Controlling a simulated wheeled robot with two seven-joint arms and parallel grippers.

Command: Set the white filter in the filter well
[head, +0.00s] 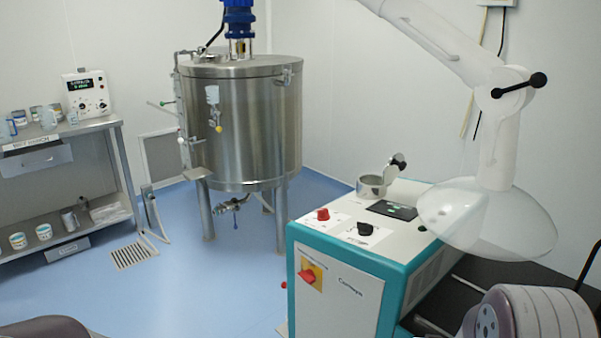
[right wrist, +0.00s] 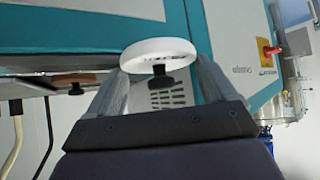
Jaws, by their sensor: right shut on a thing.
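The white filter (right wrist: 152,48) is a round white disc or ring, held between the fingertips of my right gripper (right wrist: 165,72) in the right wrist view. The gripper is shut on it, in front of the teal and white machine. The filter does not show in the head view. The likely filter well is a metal cup (head: 371,187) on top of the machine, with a hinged lid or clamp (head: 396,165) raised beside it. I cannot see inside the cup. My left gripper is out of view.
The teal and white machine (head: 338,300) carries red and black knobs and a small screen. A clear extraction hood (head: 487,222) hangs over its right side. A steel tank (head: 245,125) stands behind. A shelf (head: 60,140) with cups is at left.

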